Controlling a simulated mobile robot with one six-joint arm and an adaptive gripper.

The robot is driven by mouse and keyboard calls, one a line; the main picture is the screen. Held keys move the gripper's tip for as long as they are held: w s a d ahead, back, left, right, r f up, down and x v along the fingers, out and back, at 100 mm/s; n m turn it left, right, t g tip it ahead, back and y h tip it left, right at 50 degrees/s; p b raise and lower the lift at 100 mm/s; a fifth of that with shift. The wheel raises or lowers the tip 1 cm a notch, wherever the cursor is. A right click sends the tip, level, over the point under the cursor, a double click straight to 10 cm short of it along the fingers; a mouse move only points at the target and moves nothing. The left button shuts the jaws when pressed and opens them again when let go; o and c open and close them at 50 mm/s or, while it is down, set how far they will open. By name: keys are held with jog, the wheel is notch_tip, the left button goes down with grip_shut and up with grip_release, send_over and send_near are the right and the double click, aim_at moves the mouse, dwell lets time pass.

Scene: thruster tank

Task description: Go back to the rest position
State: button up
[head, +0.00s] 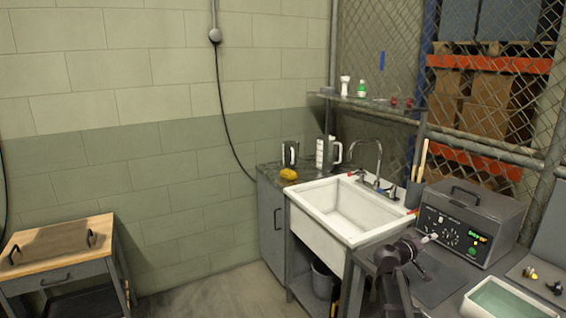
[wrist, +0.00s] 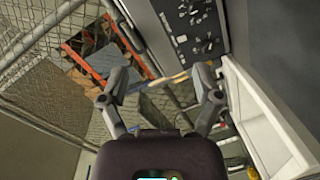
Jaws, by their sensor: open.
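My gripper (wrist: 160,88) is open in the wrist view, its two fingers spread apart with nothing held between them. In the head view my gripper (head: 414,246) is at the end of my dark arm, low in front of the grey control box (head: 470,222) with knobs and green lights. The box's front panel also shows at the top of the wrist view (wrist: 192,28). The gripper looks close to the box in the head view, but I cannot tell whether they touch.
A white sink (head: 352,212) with a faucet stands left of my arm. A water-filled tray (head: 508,300) sits at the lower right. A wooden-topped cart (head: 60,240) stands far left. A yellow sponge (head: 289,173) lies on the back counter. Mesh fencing (head: 385,60) is behind. Open floor lies between cart and sink.

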jog(key=s+a+f+g+y, duration=0.2)
jog(key=s+a+f+y, duration=0.35)
jog(key=a, duration=0.45)
jog(key=s+a+f+g+y, duration=0.3)
jog(key=s+a+f+y, duration=0.3)
jog(key=a, duration=0.3)
jog(key=s+a+f+g+y, duration=0.2)
jog(key=s+a+f+y, duration=0.2)
jog(key=s+a+f, duration=0.45)
notch_tip(320, 180, down, 7)
jog(key=s+b, duration=0.1)
jog(key=b, duration=0.9)
notch_tip(320, 180, up, 17)
jog(key=p, duration=1.6)
jog(key=shift+a+m+g+p, duration=0.3)
jog(key=shift+a+m+p, duration=0.05)
jog(key=shift+m, duration=0.05)
